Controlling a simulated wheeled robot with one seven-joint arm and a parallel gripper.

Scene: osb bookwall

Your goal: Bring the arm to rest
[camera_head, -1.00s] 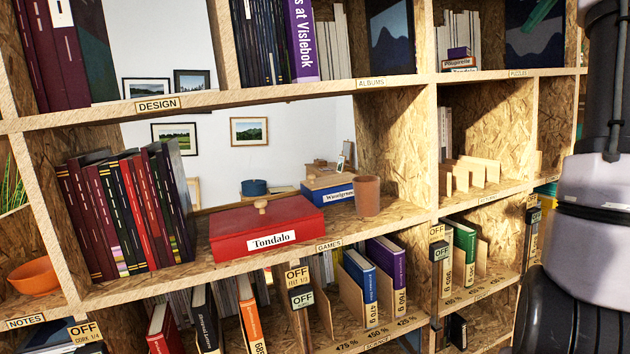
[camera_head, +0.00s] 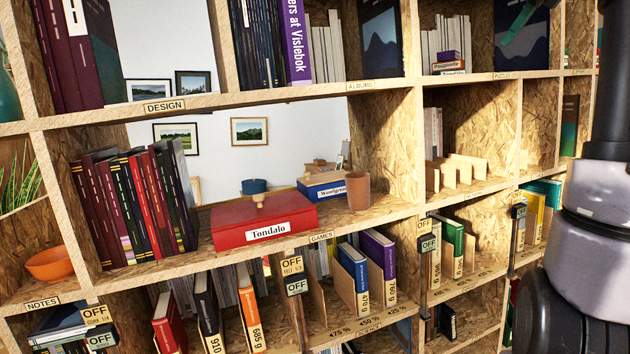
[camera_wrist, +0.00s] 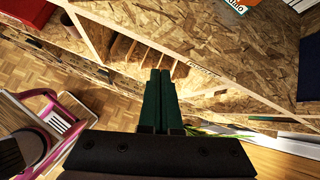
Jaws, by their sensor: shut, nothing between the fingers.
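My gripper (camera_wrist: 160,75) shows in the wrist view as two dark green fingers lying side by side, closed together with nothing between them. Its tips are in front of an OSB shelf wall with thin dividers; I cannot tell whether they touch it. Part of my arm (camera_head: 607,190) stands at the right edge of the head view, dark above and pale grey below. A small green piece near the top right of the head view may be my fingertips, but I cannot tell.
The OSB bookwall fills the head view. Its compartments hold a red Tondalo box (camera_head: 264,221), a brown cup (camera_head: 358,191), an orange bowl (camera_head: 50,264) and many books. In the wrist view, a pink-framed object (camera_wrist: 72,110) stands at left over bare parquet floor (camera_wrist: 85,72).

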